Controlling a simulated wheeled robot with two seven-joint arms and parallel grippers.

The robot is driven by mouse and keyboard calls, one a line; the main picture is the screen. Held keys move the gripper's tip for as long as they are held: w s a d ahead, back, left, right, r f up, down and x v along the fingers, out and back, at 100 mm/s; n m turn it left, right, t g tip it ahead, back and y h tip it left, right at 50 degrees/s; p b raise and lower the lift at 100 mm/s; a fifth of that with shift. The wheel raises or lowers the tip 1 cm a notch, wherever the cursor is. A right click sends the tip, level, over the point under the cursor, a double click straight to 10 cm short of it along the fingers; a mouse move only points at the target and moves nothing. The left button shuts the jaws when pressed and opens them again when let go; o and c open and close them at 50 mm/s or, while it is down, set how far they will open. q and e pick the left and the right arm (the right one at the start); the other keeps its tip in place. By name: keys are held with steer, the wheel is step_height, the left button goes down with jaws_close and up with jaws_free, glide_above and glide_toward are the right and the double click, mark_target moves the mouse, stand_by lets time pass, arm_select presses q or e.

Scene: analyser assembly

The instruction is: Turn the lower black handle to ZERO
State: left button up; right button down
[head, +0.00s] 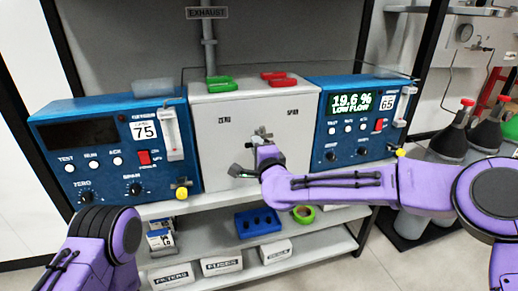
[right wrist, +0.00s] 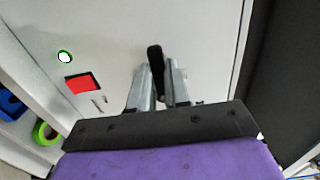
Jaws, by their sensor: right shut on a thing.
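The lower black handle (right wrist: 154,57) is on the pale front panel and stands between the two grey fingers of my right gripper (right wrist: 158,78) in the right wrist view. The gripper is shut on it. In the head view my right gripper (head: 249,168) is at the lower middle of the grey cabinet (head: 210,150) and covers much of the handle. Another metal fitting (head: 262,133) shows just above it. Small dark labels on the cabinet are too small to read. My left arm shows at the lower left; its gripper is out of view.
A blue analyser (head: 105,190) stands on the left and another (head: 345,160) on the right. Green clips (head: 221,83) and red clips (head: 278,78) lie on top of the cabinet. A blue rack (head: 257,222) and green tape (head: 304,214) lie on the shelf below.

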stand_by(0.4)
steer(key=c, duration=1.1)
jaws_free()
steer(key=b+v, duration=0.1)
steer(key=v, duration=0.9)
steer(key=shift+s+b, duration=0.25)
steer(key=shift+b, duration=0.1)
